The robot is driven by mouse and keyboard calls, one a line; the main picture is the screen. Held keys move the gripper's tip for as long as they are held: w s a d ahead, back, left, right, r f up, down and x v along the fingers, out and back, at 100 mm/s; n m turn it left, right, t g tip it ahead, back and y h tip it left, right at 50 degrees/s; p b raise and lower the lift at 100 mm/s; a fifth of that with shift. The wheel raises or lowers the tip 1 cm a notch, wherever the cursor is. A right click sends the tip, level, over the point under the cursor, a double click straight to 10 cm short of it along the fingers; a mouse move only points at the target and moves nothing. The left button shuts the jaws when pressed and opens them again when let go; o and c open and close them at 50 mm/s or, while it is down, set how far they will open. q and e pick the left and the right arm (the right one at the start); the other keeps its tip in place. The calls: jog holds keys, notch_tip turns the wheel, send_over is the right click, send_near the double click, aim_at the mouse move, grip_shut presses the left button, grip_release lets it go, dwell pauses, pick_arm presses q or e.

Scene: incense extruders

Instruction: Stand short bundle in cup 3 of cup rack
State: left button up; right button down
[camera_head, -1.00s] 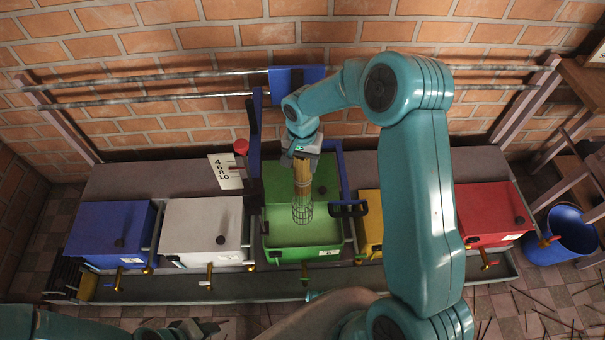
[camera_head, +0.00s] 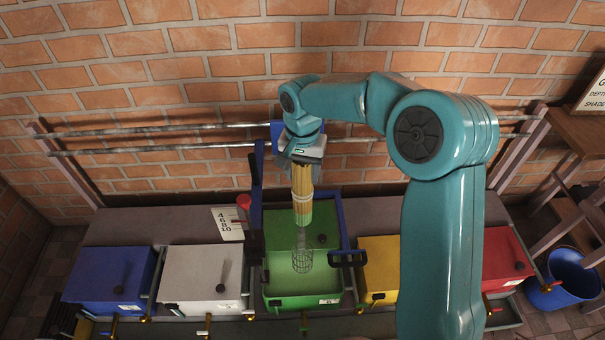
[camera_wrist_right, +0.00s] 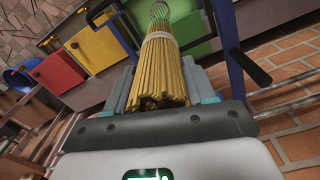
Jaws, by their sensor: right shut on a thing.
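My right gripper (camera_head: 303,160) is shut on the short bundle (camera_head: 302,182), a tied bunch of tan sticks hanging upright. Its lower end (camera_head: 303,213) looks green, with a pale tie above it. In the right wrist view the bundle (camera_wrist_right: 160,72) sits between the two fingers of the gripper (camera_wrist_right: 168,92), stick tops toward the camera. A wire mesh cage (camera_head: 302,258) shows below the bundle, over the green box (camera_head: 275,285); it also shows in the wrist view (camera_wrist_right: 160,12). I cannot make out the cup rack or its cups. My left gripper is out of view.
Blue (camera_head: 110,275), white (camera_head: 200,275), yellow (camera_head: 380,268) and red (camera_head: 505,262) boxes line the bench beside the green one. A blue frame (camera_head: 345,215) stands around the green box. Rails (camera_head: 160,132) run along the brick wall. A blue bucket (camera_head: 570,270) stands at right.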

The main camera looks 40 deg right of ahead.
jog(key=shift+r+p, duration=3.55)
jog(key=shift+r, duration=1.15)
jog(key=shift+a+f, duration=0.1)
jog(key=shift+f, duration=0.05)
